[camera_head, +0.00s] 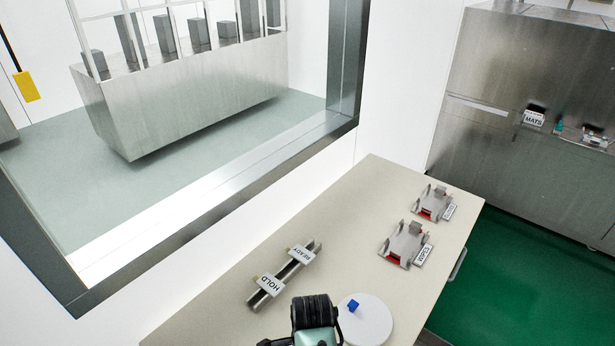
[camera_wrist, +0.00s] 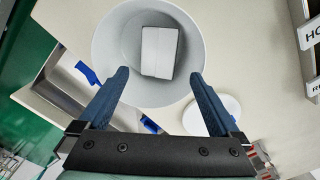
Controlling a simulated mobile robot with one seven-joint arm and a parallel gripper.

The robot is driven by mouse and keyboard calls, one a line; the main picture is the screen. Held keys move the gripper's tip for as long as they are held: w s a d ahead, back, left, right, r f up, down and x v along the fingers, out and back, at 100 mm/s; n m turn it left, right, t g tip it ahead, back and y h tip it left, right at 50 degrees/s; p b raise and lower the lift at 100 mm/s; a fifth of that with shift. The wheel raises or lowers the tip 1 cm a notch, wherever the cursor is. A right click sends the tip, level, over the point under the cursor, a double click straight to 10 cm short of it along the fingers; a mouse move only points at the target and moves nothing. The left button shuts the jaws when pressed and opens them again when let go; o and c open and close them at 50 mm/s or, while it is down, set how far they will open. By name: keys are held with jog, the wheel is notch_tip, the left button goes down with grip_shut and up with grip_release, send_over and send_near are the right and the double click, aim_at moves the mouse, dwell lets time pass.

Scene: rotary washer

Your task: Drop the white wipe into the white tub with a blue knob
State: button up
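The white tub (camera_wrist: 108,45) fills the upper middle of the wrist view, seen from above with its inside open. The white wipe (camera_wrist: 160,52), a pale folded block, appears inside the tub's rim and looks to lie on its floor. My gripper (camera_wrist: 159,73) is open, its two blue fingers spread on either side of the wipe with gaps, over the tub's near side. A blue piece (camera_wrist: 88,72) shows at the tub's left side. In the head view, a white disc (camera_head: 374,325) with a blue knob (camera_head: 354,306) lies beside my wrist; my fingertips and the wipe are hidden there.
The beige table (camera_head: 345,215) holds a rack with HOLD (camera_head: 269,284) and READY (camera_head: 301,253) signs. A WIPES holder (camera_head: 405,243) and a similar holder (camera_head: 433,203) stand toward the right edge. A window frame (camera_head: 220,200) borders the left. The table's middle is clear.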

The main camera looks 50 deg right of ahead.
jog(key=shift+r, duration=0.1)
notch_tip(320, 180, up, 13)
jog(key=p, duration=0.1)
jog(key=shift+p, duration=0.3)
dwell(0.6)
